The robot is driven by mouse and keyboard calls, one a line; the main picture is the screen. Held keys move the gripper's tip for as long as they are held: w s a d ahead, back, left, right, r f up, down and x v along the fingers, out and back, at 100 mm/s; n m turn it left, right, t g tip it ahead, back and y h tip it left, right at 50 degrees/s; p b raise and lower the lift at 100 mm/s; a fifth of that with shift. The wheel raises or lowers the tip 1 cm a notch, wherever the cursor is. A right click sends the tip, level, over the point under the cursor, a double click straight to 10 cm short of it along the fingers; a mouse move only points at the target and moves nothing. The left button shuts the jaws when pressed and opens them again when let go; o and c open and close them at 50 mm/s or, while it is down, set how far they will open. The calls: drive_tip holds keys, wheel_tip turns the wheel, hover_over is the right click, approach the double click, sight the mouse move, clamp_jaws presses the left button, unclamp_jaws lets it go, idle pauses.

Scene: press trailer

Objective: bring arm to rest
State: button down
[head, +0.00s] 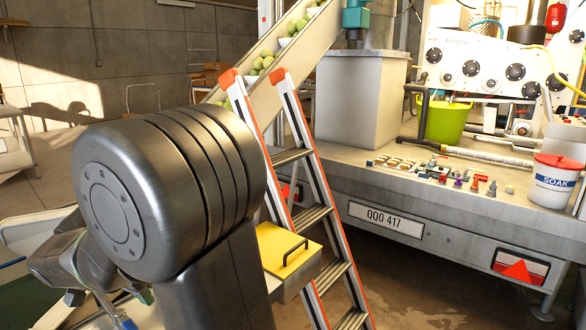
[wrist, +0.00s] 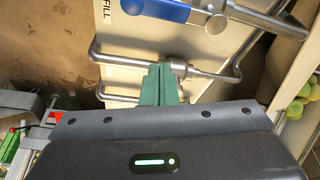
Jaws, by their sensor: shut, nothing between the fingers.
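My arm's large grey joint fills the left of the head view, with the wrist folded low behind it. My gripper shows in the wrist view, with its green fingers (wrist: 158,86) together and nothing between them. They are in front of a cream panel and bent steel pipes (wrist: 185,68) in the picture; I cannot tell whether they touch. In the head view the fingers are mostly hidden or cut off at the lower left.
A blue valve handle (wrist: 157,10) is above the fingers in the wrist view. A ladder (head: 310,215) leans by a trailer (head: 450,215) in the head view. A yellow lid with a handle (head: 285,247) is beside my arm. A SOAK bucket (head: 555,182) stands right.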

drive_tip(key=w+a+f+n+y+p, duration=0.1)
drive_tip(key=w+a+n+y+p, duration=0.1)
drive_tip(key=n+p, duration=0.4)
drive_tip(key=w+a+f+n+g+y+p, duration=0.1)
drive_tip(key=w+f+n+y+p, duration=0.1)
drive_tip(key=w+n+p, duration=0.2)
drive_tip(key=shift+a+f+n+p, duration=0.15)
drive_tip(key=shift+a+n+p, duration=0.25)
drive_tip(key=shift+n+p, duration=1.5)
drive_tip(key=shift+f, duration=0.1)
